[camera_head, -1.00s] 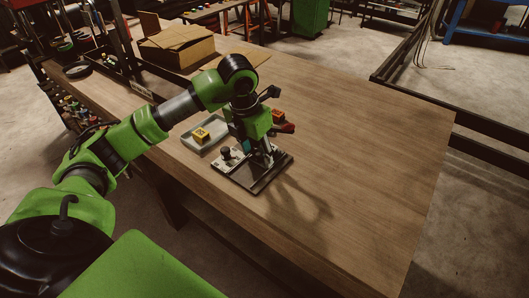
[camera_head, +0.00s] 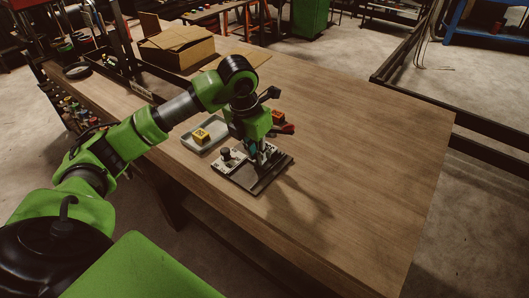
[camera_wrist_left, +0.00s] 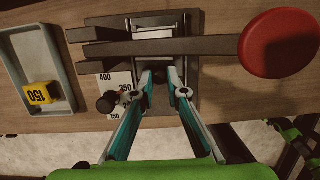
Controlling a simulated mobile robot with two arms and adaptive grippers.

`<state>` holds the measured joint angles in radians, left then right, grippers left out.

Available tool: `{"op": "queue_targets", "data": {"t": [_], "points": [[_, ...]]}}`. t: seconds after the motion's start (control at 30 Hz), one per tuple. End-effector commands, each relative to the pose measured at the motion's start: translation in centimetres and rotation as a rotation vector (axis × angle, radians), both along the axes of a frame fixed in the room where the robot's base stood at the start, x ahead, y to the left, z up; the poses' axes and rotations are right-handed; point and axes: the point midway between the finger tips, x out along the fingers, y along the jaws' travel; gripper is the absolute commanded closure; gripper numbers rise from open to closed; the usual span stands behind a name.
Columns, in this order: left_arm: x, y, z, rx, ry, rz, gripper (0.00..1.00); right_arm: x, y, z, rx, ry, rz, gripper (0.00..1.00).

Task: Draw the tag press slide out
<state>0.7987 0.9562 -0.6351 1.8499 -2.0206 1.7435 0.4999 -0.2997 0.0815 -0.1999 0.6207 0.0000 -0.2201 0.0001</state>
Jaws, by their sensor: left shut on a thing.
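The tag press stands on the table, with a dark base (camera_head: 264,180) and a light plate with a black knob (camera_head: 226,153). In the wrist view its dark lever (camera_wrist_left: 150,47) crosses above the fingers and ends in a red knob (camera_wrist_left: 280,43). My left gripper (camera_head: 259,156) points down at the press. In the wrist view its fingers (camera_wrist_left: 160,74) are closed on a narrow part of the slide (camera_wrist_left: 159,88), partly hidden by the fingers and lever. My right gripper is out of view.
A grey tray (camera_wrist_left: 70,85) with a yellow block marked 150 (camera_wrist_left: 40,93) lies left of the press. A cardboard box (camera_head: 178,52) stands farther back. The table's right side (camera_head: 370,150) is clear.

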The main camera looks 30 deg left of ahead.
Motion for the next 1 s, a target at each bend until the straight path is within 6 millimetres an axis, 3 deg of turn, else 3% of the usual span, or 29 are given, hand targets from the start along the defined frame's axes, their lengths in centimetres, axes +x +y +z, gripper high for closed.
{"op": "queue_targets", "data": {"t": [1.0], "points": [[-1.2, 0.2, -0.1, 0.0, 0.001, 0.001, 1.0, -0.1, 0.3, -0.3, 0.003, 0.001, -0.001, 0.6]]}}
